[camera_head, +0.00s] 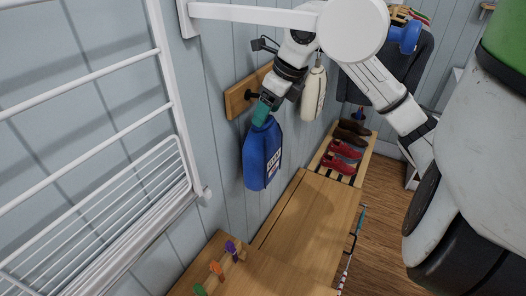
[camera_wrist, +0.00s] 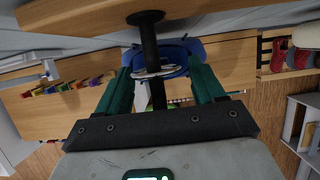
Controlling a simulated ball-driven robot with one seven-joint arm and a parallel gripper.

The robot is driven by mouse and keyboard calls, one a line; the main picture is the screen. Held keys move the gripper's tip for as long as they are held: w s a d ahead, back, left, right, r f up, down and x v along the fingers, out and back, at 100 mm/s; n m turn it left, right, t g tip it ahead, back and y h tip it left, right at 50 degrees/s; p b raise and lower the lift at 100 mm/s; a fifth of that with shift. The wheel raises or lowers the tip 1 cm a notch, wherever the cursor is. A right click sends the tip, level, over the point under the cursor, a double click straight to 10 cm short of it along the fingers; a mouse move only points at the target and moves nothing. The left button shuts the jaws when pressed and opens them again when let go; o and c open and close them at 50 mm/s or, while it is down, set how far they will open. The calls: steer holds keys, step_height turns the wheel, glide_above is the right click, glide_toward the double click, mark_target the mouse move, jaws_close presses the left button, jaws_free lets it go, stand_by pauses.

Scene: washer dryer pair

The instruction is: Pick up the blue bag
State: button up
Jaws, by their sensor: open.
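The blue bag (camera_head: 262,158) hangs against the wall from a black peg on a wooden peg board (camera_head: 240,97). It has pale lettering on its side. In the wrist view the top of the blue bag (camera_wrist: 185,54) shows beyond the black peg (camera_wrist: 149,40). My gripper (camera_head: 263,108) is at the top of the bag, pointing down. Its teal fingers are spread in the wrist view (camera_wrist: 158,68), one on each side of the peg and bag top. The head view does not show whether the fingers touch the bag.
A white bag (camera_head: 313,95) hangs close behind my gripper, to the right. A wooden bench (camera_head: 315,208) lies below, with red shoes (camera_head: 339,163) and dark shoes at its far end. A white drying rack (camera_head: 100,190) is at left. Coloured pegs (camera_head: 216,268) are at the lower left.

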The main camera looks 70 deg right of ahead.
jaws_close()
stand_by(0.5)
stand_by(0.8)
